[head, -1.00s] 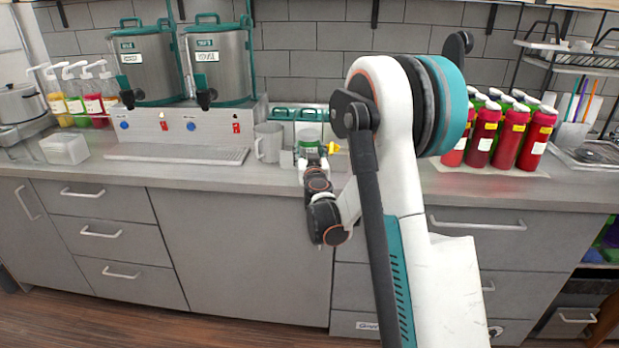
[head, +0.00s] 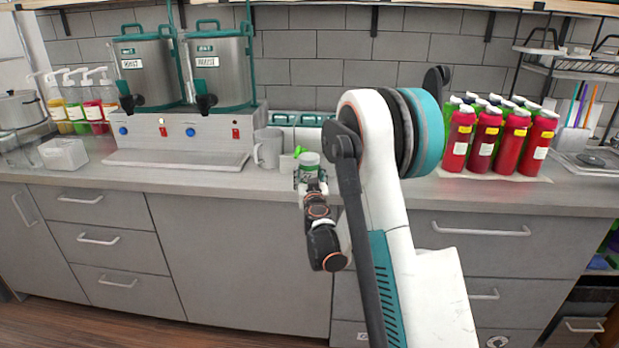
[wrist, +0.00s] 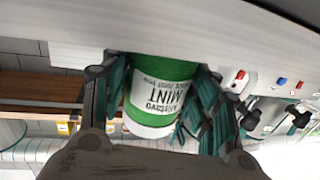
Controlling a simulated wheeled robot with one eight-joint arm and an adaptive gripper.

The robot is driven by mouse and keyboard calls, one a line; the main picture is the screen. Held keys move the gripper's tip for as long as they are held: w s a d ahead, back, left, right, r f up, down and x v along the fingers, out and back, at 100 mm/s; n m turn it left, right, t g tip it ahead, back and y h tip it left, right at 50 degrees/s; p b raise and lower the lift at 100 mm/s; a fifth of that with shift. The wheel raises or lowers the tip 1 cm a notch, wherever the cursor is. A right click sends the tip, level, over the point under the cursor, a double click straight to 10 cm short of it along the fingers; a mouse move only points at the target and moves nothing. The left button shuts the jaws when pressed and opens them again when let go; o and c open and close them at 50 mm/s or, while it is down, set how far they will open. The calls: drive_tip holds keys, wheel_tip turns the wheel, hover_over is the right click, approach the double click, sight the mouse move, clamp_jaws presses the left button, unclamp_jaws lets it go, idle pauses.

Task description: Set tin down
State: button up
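The tin (head: 309,166) is a small green container with a white label reading MINT and a pale lid. In the head view it is upright at the front part of the counter (head: 215,183). In the wrist view the tin (wrist: 160,95) sits between the two teal-lined fingers of my gripper (wrist: 160,100), which press against its sides. My gripper also shows in the head view (head: 310,176), reaching from the front. I cannot tell whether the tin's base touches the counter.
A grey mug (head: 267,148) stands to the left behind the tin. Two steel dispensers (head: 222,75) with a drip tray (head: 175,160) are further left. Several red bottles (head: 490,140) stand on the right. Teal-topped containers (head: 298,119) are at the back wall.

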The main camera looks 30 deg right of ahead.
drive_tip(key=o, duration=0.4)
drive_tip(key=shift+c, duration=0.2)
drive_tip(key=shift+r, duration=0.2)
drive_tip(key=p+v, duration=0.2)
drive_tip(key=v, duration=1)
drive_tip(key=s+a+r+g, duration=0.3)
drive_tip(key=s+r+g, duration=0.1)
drive_tip(key=s+r, duration=0.5)
drive_tip(key=s+a+f+n+g+y, duration=0.1)
drive_tip(key=s+a+n+g+y, duration=0.1)
drive_tip(key=s+a, duration=0.6)
drive_tip(key=s+a+f+n+g+y, duration=0.2)
drive_tip(key=s+a+y, duration=0.3)
drive_tip(key=s, duration=1)
drive_tip(key=a+g, duration=0.1)
drive_tip(key=a, duration=0.1)
drive_tip(key=shift+s+a+f+n+g, duration=0.2)
drive_tip(key=shift+a+n+g, duration=0.1)
drive_tip(key=shift+a, duration=0.1)
